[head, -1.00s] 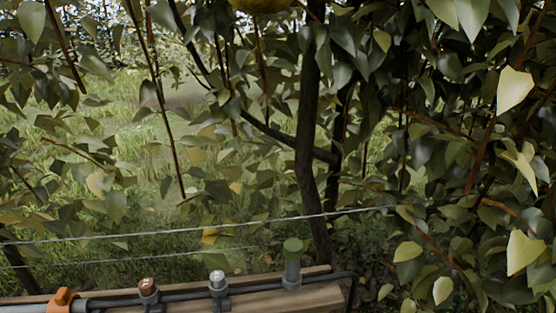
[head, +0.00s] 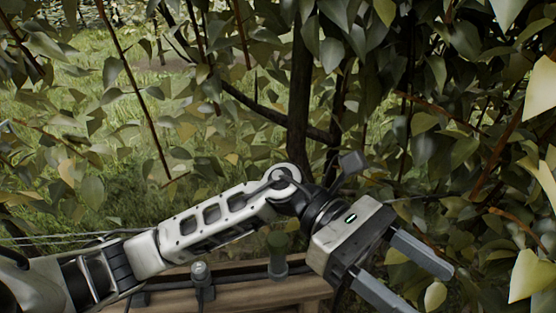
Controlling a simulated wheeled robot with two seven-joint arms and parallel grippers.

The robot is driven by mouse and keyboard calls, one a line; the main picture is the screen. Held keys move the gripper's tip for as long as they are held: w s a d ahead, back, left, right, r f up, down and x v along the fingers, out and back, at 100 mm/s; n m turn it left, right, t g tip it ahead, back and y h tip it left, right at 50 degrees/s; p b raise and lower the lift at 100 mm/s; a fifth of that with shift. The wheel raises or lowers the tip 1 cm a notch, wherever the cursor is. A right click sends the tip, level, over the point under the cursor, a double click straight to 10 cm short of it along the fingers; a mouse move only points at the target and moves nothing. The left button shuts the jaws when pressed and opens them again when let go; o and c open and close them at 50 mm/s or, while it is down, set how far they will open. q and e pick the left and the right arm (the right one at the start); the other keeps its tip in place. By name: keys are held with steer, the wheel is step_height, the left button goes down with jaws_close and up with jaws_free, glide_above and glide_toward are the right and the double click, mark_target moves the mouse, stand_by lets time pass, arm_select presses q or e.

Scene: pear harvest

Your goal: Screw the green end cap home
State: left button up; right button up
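The green end cap (head: 277,241) sits upright on a short grey stub on the wooden beam, at the lower middle of the head view. I cannot tell how far it is screwed on. My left arm comes in from the left and passes just behind or above the cap. My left gripper (head: 430,290) is to the right of the cap, pointing down and right. Its two grey fingers are apart with nothing between them. My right gripper is not in view.
A silver-topped fitting (head: 200,272) stands on the wooden beam (head: 240,296) left of the cap. A dark trunk (head: 299,100) rises behind. Leafy branches fill the right side, close to my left gripper. Wires (head: 60,238) run at the left.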

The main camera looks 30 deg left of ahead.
arm_select(q)
steer(key=w+a+f+m+y, duration=0.2)
steer(key=a+m+y, duration=0.1)
steer(key=m+y, duration=0.15)
step_height(320, 180, up, 2)
steer(key=m+t+y+p, duration=0.1)
steer(key=m+t+y, duration=0.45)
steer(key=y, duration=0.65)
glide_above(278, 240)
steer(key=n, duration=0.1)
step_height(278, 240, down, 15)
steer(key=shift+f+p, duration=0.2)
steer(key=shift+p, duration=0.55)
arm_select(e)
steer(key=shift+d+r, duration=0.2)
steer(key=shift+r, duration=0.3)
